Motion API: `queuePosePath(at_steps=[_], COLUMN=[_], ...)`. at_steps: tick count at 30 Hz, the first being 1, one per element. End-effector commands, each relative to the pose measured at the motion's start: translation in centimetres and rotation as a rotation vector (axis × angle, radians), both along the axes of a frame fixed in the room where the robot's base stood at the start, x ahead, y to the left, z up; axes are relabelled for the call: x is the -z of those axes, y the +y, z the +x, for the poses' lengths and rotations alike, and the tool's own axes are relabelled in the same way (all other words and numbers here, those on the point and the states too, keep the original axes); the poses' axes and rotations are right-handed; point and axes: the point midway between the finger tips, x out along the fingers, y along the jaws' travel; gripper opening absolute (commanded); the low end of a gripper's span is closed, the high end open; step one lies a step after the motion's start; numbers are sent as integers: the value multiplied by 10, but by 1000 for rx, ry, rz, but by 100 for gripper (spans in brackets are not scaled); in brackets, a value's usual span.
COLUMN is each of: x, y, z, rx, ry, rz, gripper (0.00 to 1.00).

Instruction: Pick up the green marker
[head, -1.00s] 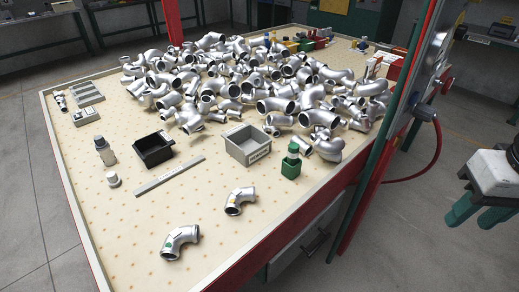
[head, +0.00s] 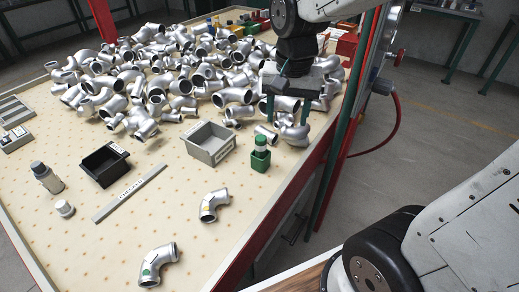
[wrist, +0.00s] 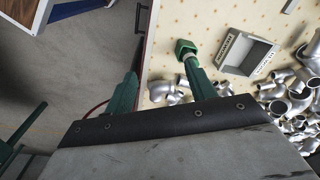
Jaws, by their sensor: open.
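The green marker (head: 260,143) stands upright in a green square holder (head: 260,160) near the table's right edge, with a pale band around it. In the wrist view the green holder (wrist: 185,47) shows just past the tip of the right finger, which hides part of the marker. My gripper (head: 287,112) has its two green fingers apart and empty. In the head view it hangs over the right edge of the pipe heap, behind and to the right of the marker. In the wrist view my gripper (wrist: 162,75) spans the table's edge.
A grey labelled bin (head: 208,144) stands left of the holder, and a black bin (head: 105,164) farther left. Silver pipe elbows (head: 150,85) are heaped behind. Two marked elbows (head: 158,265) lie in front, with bare table around them. A green post (head: 345,130) rises at the table's right edge.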

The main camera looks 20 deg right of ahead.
Motion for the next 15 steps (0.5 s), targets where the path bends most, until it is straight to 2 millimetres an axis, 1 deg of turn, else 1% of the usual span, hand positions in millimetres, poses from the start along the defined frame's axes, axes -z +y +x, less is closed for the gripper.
queuePosePath(at_steps=[1, 3, 6, 9, 12, 15], x=[13, 30, 53, 75, 90, 100], y=[3, 6, 10, 14, 17, 18], z=[18, 40, 67, 87, 100, 107], rx=[55, 138, 245, 331, 392, 427], ry=[17, 26, 37, 45, 49, 52], rz=[2, 5, 8, 9, 10, 10], gripper=[55, 55, 55, 55, 55, 55])
